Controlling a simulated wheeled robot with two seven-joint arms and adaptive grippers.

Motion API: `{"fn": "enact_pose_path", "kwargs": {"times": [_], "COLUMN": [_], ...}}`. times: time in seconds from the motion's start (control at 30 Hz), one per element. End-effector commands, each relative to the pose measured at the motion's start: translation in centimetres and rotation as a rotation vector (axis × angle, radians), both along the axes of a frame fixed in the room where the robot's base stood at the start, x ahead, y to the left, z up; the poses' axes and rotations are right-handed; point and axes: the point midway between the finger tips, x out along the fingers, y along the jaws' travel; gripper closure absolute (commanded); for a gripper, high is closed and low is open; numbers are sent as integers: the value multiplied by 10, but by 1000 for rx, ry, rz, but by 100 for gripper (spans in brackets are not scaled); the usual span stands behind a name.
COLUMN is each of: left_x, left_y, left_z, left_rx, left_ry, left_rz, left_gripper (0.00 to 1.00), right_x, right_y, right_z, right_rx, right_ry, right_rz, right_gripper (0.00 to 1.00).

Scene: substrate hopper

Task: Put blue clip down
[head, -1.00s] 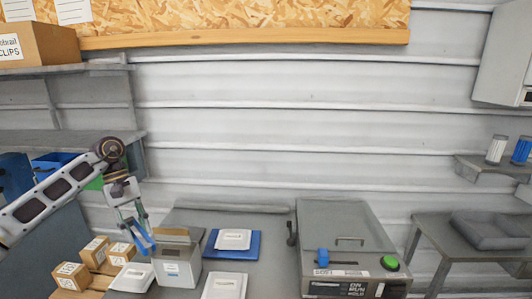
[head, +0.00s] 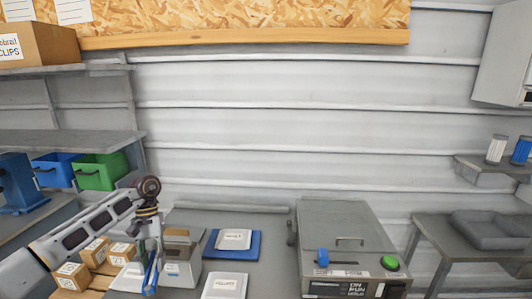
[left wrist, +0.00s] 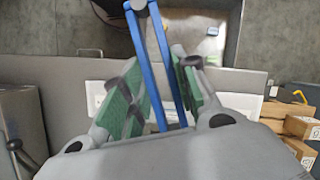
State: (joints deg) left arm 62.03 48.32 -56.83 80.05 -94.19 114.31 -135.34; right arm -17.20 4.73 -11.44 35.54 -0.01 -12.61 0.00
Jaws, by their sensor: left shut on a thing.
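The blue clip (head: 150,277) is a slim blue V-shaped piece with two long legs. It also shows in the left wrist view (left wrist: 171,65), where its legs run down between the green finger pads. My left gripper (left wrist: 158,95) is shut on it; in the head view the gripper (head: 149,262) points down at the left part of the table. It is just left of the grey box (head: 181,272) and partly covers it. I cannot tell whether the clip touches the table. My right gripper is not in view.
White packets lie on the table, one (head: 234,239) on a blue mat (head: 213,252) and one (head: 224,286) nearer. Several cardboard boxes (head: 96,250) stand left of the gripper. A grey machine (head: 347,227) stands right. Blue (head: 55,170) and green (head: 98,172) bins are at the left.

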Motion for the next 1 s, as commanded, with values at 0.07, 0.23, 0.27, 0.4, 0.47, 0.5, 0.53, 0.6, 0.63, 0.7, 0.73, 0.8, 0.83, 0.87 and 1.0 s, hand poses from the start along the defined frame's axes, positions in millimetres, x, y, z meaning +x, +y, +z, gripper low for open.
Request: {"fn": "enact_pose_path", "kwargs": {"times": [0.07,0.23,0.27,0.4,0.47,0.5,0.53,0.6,0.63,0.7,0.73,0.8,0.83,0.87,1.0], "left_x": [-2,-6,-7,-14,-19,-21,-24,-31,-34,-42,-46,-53,-56,-57,-60], "left_y": [-5,-13,-15,-30,-38,-43,-47,-58,-64,-77,-84,-97,-102,-107,-118], "left_z": [-8,-24,-28,-51,-62,-69,-74,-87,-93,-105,-110,-119,-122,-124,-127], "left_rx": [-1,-1,0,0,0,-1,-1,-1,-1,-1,-1,-2,-2,-2,-1], "left_ry": [1,1,2,1,2,2,2,1,3,0,1,0,0,0,-2], "left_rz": [-14,-38,-45,-81,-99,-110,-121,-147,-159,-188,-202,-230,-239,-247,-264], "left_gripper": [93,93,93,93,93,93,93,93,93,93,93,93,93,93,93], "right_x": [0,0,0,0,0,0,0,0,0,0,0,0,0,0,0], "right_y": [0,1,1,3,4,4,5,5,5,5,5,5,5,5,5], "right_z": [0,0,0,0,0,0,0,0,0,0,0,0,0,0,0], "right_rx": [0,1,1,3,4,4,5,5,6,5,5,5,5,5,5], "right_ry": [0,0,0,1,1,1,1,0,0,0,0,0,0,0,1], "right_rz": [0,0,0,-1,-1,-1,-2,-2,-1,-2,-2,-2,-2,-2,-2], "right_gripper": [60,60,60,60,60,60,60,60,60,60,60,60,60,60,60]}}
